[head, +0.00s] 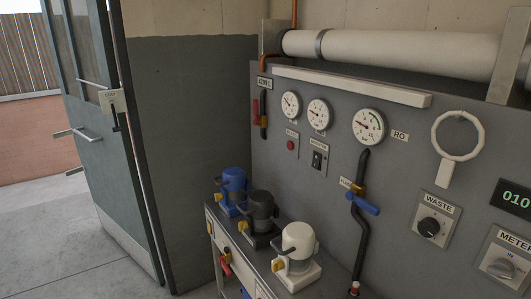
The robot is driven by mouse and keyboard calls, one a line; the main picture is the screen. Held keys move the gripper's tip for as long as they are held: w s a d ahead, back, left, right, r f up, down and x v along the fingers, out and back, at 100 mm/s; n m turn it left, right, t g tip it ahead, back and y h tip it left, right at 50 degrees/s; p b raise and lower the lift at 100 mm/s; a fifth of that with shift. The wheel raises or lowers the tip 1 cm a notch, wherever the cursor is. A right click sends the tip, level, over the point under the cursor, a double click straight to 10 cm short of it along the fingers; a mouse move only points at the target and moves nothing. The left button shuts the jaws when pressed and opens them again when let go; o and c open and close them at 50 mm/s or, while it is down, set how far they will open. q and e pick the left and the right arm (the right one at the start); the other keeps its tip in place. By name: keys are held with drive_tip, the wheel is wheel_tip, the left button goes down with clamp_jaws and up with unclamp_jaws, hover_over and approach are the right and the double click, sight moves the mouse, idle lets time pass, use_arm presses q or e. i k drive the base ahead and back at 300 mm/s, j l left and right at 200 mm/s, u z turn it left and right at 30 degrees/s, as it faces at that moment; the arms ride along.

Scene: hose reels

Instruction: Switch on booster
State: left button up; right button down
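A small grey switch plate (311,168) with a black rocker switch (316,160) is mounted on the grey panel, below the middle gauge. Its label is too small to read surely, so I cannot confirm that it is the booster's. Whether the rocker is on or off cannot be told. To its left a small plate carries a round red lamp or button (291,145); I cannot tell if it is lit. Neither of my grippers shows in the head view.
Three pumps, blue (233,184), black (262,212) and white (299,240), stand on a bench (263,259) before the panel. A blue-handled valve (364,203), WASTE knob (429,227) and METER knob (502,268) are right. A door (98,135) stands open at left.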

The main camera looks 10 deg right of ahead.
sight(316, 162)
drive_tip(key=i+j+u, duration=0.1)
drive_tip(key=i+j, duration=0.5)
drive_tip(key=i, duration=0.15)
